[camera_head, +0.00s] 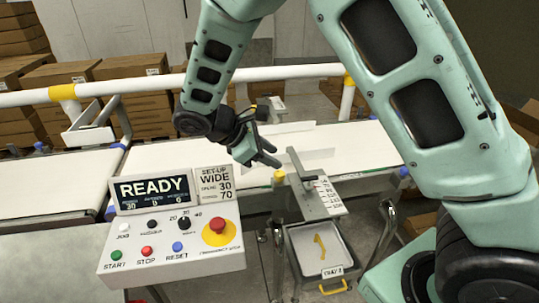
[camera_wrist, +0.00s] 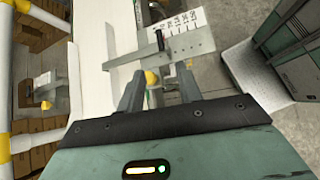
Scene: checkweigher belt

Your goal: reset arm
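My arm reaches over the checkweigher belt in the head view. My gripper (camera_head: 267,160) hangs above the belt near a metal guide plate with a printed scale (camera_head: 318,196) and a yellow knob (camera_head: 279,176). In the wrist view my gripper (camera_wrist: 158,85) has its two fingers apart with nothing between them. Beyond the fingertips the wrist view shows the scale plate (camera_wrist: 188,45) and the yellow knob (camera_wrist: 151,78). The gripper appears apart from both, though the exact gap is hard to judge.
A control panel (camera_head: 172,245) with a READY display (camera_head: 150,190) and a red stop button (camera_head: 217,227) stands at front left. A grey tray (camera_head: 318,250) holding a yellow item sits below the scale plate. A white guard rail (camera_head: 285,73) and stacked boxes (camera_head: 131,67) lie behind the belt.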

